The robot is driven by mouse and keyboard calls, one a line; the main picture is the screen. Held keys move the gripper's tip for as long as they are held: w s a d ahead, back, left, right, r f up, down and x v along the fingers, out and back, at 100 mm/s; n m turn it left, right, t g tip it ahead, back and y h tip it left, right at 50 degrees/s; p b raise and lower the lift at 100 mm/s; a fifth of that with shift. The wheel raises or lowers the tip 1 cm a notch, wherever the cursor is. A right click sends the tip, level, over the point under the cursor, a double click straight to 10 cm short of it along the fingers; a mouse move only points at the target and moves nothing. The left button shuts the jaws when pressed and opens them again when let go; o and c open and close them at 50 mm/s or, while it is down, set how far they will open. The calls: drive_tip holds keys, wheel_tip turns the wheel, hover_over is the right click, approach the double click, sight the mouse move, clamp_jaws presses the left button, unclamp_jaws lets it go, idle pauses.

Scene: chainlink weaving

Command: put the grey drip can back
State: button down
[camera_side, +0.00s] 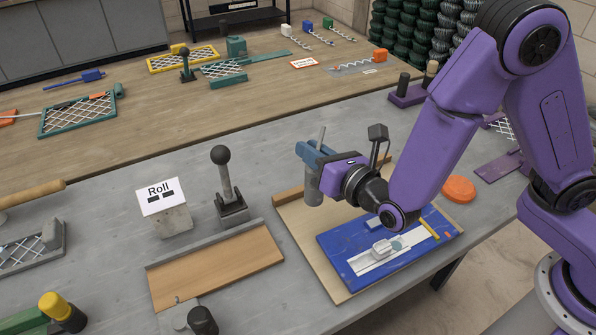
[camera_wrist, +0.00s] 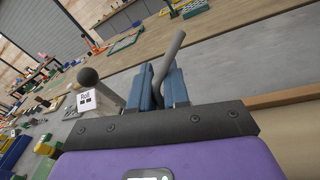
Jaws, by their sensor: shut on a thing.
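My gripper (camera_side: 314,153) is shut on the grey drip can (camera_side: 312,186), with blue fingers around its upper part. The can's thin spout sticks up above the fingers, and its body hangs below them. The can looks nearly upright, over or just behind the back left part of the tan board. I cannot tell whether its base touches anything. In the wrist view, the grey spout (camera_wrist: 168,58) rises between the blue fingertips (camera_wrist: 160,88); the can's body is hidden there.
A blue fixture (camera_side: 340,250) with a pale metal slide lies on the tan board (camera_side: 296,232), below my wrist. A black-knobbed lever (camera_side: 226,185) and the "Roll" sign (camera_side: 161,196) stand left. An orange disc (camera_side: 458,189) lies right. Grey bench is clear behind the can.

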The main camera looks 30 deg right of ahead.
wheel_tip(320, 180, down, 7)
drive_tip(key=w+a, duration=0.1)
drive_tip(key=w, duration=0.1)
drive_tip(key=shift+w+a+r, duration=0.15)
drive_tip(key=shift+w+a, duration=0.2)
drive_tip(key=c, duration=1.1)
unclamp_jaws()
